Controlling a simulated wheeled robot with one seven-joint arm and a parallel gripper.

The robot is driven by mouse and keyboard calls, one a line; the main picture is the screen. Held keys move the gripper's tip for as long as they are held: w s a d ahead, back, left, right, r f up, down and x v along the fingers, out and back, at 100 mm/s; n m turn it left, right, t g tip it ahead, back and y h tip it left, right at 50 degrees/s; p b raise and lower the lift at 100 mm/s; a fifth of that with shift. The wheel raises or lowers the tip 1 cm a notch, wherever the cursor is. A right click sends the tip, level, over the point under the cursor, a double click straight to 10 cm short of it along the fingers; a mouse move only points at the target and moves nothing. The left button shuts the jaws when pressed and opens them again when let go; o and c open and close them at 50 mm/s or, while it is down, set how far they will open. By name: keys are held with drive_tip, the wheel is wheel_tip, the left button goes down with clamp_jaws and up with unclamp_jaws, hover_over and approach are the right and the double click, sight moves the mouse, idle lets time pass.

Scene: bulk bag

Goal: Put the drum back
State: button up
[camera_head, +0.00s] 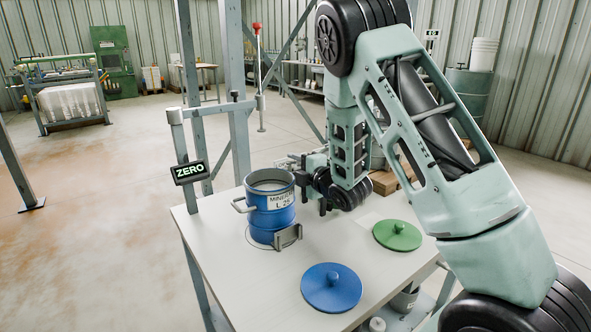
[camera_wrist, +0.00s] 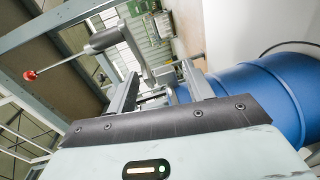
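The blue drum (camera_head: 268,223) stands upright on the white table, its top uncovered and a pale inside showing. It has a white label and a grey handle (camera_head: 242,205) on its left side. My gripper (camera_head: 306,190) is beside the drum's right side, at about the height of its upper half. In the wrist view, my gripper's two fingers (camera_wrist: 160,82) are apart, with nothing clearly held between them. The drum (camera_wrist: 255,92) fills the right of that view, beside the nearer finger. Whether a finger touches the drum cannot be told.
A blue lid (camera_head: 331,289) and a green lid (camera_head: 397,236) lie on the table (camera_head: 240,292). A grey bracket (camera_head: 287,236) is at the drum's front. A display reading ZERO (camera_head: 189,172) and a post (camera_head: 240,130) stand at the table's back left. The table's front left is clear.

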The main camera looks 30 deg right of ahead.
drive_tip(key=shift+r, duration=0.1)
drive_tip(key=s+r+p, duration=0.1)
drive_tip(key=s+p, duration=0.8)
drive_tip(key=s, duration=0.2)
drive_tip(key=shift+s+d+r, duration=0.25)
drive_tip(key=shift+s+d, duration=0.05)
drive_tip(key=shift+s, duration=0.1)
drive_tip(key=shift+a, duration=0.1)
